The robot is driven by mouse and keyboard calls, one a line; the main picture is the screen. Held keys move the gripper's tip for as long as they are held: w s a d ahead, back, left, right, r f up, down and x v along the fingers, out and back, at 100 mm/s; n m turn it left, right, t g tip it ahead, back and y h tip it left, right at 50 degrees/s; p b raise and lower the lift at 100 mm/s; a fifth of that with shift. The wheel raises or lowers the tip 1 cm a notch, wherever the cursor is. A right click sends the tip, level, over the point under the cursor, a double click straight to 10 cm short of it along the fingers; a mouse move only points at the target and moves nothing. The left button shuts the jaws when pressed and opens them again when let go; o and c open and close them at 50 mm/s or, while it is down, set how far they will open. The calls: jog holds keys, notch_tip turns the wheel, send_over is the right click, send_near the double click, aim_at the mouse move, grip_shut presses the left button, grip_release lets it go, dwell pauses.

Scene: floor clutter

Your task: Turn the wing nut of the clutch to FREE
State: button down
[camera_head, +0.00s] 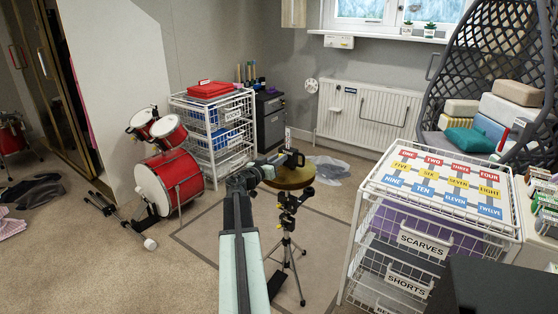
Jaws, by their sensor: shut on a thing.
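A brass-coloured cymbal (296,181) sits on top of a black tripod stand (290,222) in the middle of the floor. A short upright rod with a small pale tag (288,134) rises above it. My gripper (293,158) is at the end of my outstretched arm, just above the cymbal at the clutch. It is shut at the place of the wing nut. The jaws hide the wing nut and most of the clutch. I cannot read which way the nut points or any FREE mark.
A red drum set (170,182) stands left, with a fallen stand (118,222) on the carpet. A white wire rack (212,140) is behind it. A wire drawer unit (405,245) stands close on the right. Grey cloth lies behind the cymbal. Carpet at front left is clear.

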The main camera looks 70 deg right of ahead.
jog(key=n, duration=0.7)
jog(key=shift+w+f, duration=0.3)
jog(key=n, duration=0.3)
jog(key=shift+w+d+f+n+b, duration=0.1)
jog(key=shift+w+f+n+b, duration=0.1)
jog(key=shift+n+b, duration=0.2)
jog(key=shift+f+n, duration=0.15)
jog(key=shift+n, duration=1.75)
jog(key=c, duration=1.5)
grip_release()
jog(key=v, duration=0.7)
jog(key=shift+w+a, duration=0.15)
jog(key=shift+a, duration=0.2)
